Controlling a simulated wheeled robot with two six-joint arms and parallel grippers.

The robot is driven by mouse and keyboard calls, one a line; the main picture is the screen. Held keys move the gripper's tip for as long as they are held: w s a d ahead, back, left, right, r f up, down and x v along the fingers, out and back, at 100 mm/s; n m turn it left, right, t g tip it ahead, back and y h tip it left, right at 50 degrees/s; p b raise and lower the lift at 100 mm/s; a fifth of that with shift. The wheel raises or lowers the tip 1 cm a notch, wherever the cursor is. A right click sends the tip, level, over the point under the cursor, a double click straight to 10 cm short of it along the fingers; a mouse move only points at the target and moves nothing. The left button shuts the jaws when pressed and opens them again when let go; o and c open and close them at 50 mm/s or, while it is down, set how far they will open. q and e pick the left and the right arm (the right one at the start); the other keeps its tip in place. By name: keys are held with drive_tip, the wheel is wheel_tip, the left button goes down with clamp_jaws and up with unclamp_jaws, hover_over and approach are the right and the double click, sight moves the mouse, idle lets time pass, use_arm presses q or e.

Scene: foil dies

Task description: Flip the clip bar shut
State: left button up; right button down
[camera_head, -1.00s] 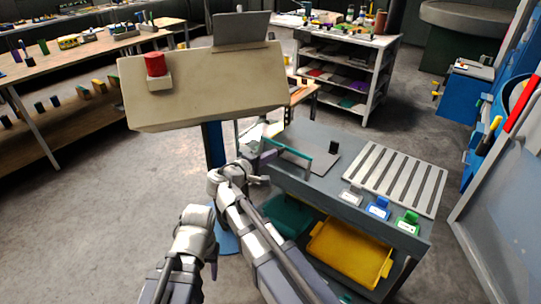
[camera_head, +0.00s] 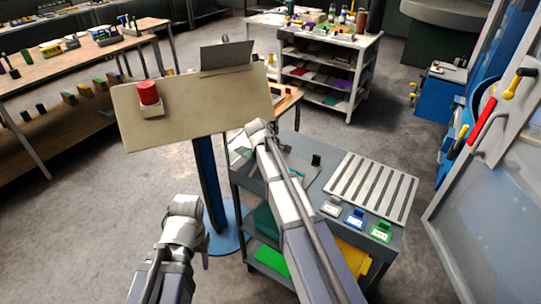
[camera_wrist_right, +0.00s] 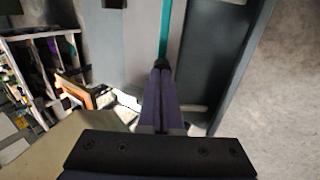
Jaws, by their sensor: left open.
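The teal clip bar (camera_wrist_right: 164,32) runs away from my right fingertips in the right wrist view. In the head view my right arm covers most of it, and only a small teal piece (camera_head: 297,172) shows on the cart top. My right gripper (camera_wrist_right: 162,66) has its purple fingers side by side with no clear gap, their dark tips at the near end of the bar; I cannot tell whether they touch it. In the head view my right arm hides these fingers. My left gripper (camera_head: 205,261) hangs low at the left, mostly behind its wrist, open and away from the cart.
The grey cart (camera_head: 393,240) carries a slatted panel (camera_head: 375,187) and grey, blue and green clips (camera_head: 355,217). A beige panel with a red button (camera_head: 148,93) stands on a blue post left of my right arm. Open floor lies left of the post.

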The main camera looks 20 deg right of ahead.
drive_tip(key=w+d+f+g+y, duration=0.2)
drive_tip(key=w+d+f+y, duration=0.1)
drive_tip(key=shift+d+b, duration=0.25)
drive_tip(key=shift+b, duration=0.1)
drive_tip(key=shift+w+d+f+g+y+b, duration=0.2)
drive_tip(key=shift+d+f+g+y+b, duration=0.15)
drive_tip(key=shift+f+g+y, duration=0.2)
drive_tip(key=shift+d+f+b, duration=0.15)
drive_tip(key=shift+f+b, duration=0.15)
drive_tip(key=shift+b, duration=0.05)
drive_tip(key=shift+d, duration=0.1)
wheel_tip(320, 180, up, 14)
drive_tip(key=p, duration=1.4)
